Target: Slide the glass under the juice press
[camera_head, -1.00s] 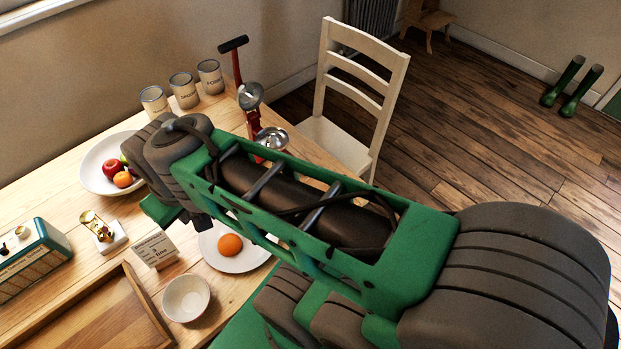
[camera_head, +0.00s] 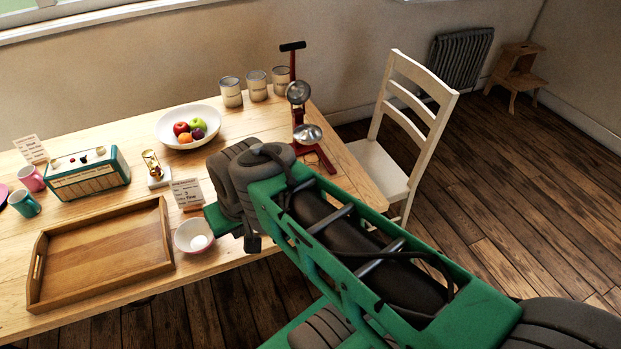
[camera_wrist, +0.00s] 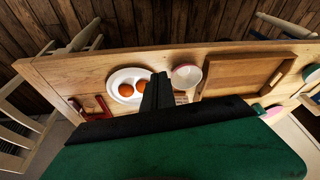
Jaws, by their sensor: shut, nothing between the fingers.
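The juice press (camera_head: 299,92) stands upright near the table's far right end, with a red post, a black handle and metal cups. Its red frame also shows at the left in the wrist view (camera_wrist: 92,108). I cannot make out a glass in either view; my arm covers part of the table in front of the press. My gripper (camera_wrist: 158,78) is shut and empty.
A wooden tray (camera_head: 100,250), a price card (camera_head: 187,193), a small brass item (camera_head: 154,166) and a radio (camera_head: 88,172) occupy the left. A fruit bowl (camera_head: 170,133) and several canisters (camera_head: 256,85) stand behind. A white chair (camera_head: 385,165) is close to the right end.

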